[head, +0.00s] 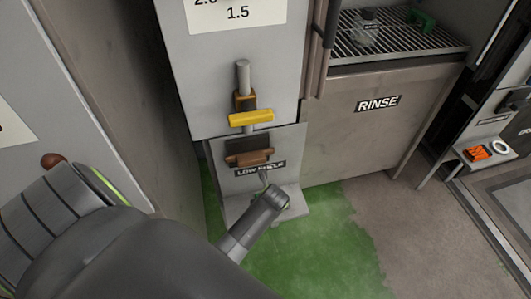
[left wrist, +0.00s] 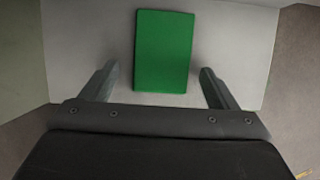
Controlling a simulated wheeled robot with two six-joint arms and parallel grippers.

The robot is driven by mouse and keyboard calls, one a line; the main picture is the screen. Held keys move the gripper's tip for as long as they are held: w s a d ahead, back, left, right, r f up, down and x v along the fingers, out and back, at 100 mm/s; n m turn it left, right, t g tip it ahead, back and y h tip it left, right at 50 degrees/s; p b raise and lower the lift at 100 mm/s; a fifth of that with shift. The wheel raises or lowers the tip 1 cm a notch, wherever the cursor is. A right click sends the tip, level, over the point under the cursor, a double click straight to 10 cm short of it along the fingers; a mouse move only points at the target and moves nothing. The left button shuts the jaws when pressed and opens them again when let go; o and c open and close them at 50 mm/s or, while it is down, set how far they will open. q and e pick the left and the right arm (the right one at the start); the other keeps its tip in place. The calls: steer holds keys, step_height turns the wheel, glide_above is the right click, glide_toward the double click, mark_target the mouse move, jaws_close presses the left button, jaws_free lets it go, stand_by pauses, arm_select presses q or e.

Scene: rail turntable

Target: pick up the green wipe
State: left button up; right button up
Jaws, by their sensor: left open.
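The green wipe (left wrist: 164,45) is a flat green rectangle on a pale grey surface (left wrist: 85,40) in the left wrist view. My left gripper (left wrist: 160,69) is open, with one finger on each side of the wipe's near part and a gap on both sides. Nothing is held. I cannot tell how far the fingers are above the surface. In the head view my left gripper (head: 264,181) is over a low grey ledge in front of a cabinet. The wipe cannot be made out there; my wrist covers part of that ledge. My right gripper is not in view.
The grey cabinet (head: 215,80) has a yellow bar (head: 251,118) and a brown handle (head: 249,153) just beyond my gripper. A grated rinse counter (head: 395,40) stands at the right. A small shelf (head: 487,152) holds orange and white items. Green floor (head: 320,250) is clear.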

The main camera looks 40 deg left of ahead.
arm_select(q)
steer(key=c, duration=1.1)
steer(key=shift+o, duration=0.2)
